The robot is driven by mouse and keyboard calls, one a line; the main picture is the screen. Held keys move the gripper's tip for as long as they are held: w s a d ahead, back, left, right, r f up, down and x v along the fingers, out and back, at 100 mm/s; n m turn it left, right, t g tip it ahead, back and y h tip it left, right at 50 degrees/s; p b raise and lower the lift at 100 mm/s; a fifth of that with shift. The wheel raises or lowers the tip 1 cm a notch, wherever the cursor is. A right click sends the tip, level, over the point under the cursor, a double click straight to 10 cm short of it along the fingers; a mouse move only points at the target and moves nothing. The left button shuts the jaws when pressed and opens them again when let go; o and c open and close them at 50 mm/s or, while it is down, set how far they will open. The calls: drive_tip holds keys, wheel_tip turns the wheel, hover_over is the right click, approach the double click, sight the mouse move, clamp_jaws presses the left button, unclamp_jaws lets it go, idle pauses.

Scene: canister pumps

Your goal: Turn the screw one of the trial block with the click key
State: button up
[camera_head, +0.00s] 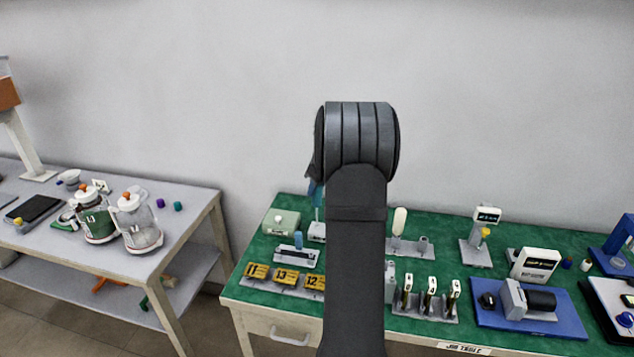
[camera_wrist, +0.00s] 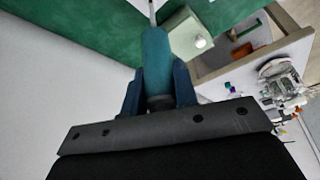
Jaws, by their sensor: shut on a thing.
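My gripper (camera_wrist: 157,90) is shut on a teal-handled tool, the click key (camera_wrist: 155,62). Its thin pale shaft (camera_wrist: 151,10) leaves the top of the wrist view, so its tip is hidden there. In the head view the teal handle (camera_head: 316,192) hangs roughly upright beside my arm, above the back left of the green bench. A small pale block (camera_head: 317,233) stands below it, partly behind my arm. I cannot tell whether this is the trial block, nor whether the tip touches it. No screw can be made out.
A pale green box with a white knob (camera_head: 281,221) stands close to the left of the key. In front are a grey rack (camera_head: 296,253) and yellow numbered blocks (camera_head: 285,276). A blue-based pump (camera_head: 529,299) is at right. The side table (camera_head: 185,222) holds clear canisters.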

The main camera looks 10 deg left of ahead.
drive_tip(key=shift+f, duration=0.65)
drive_tip(key=shift+m+t+h, duration=0.3)
drive_tip(key=shift+m, duration=0.8)
clamp_jaws()
drive_tip(key=shift+r, duration=1.65)
drive_tip(key=shift+r, duration=1.45)
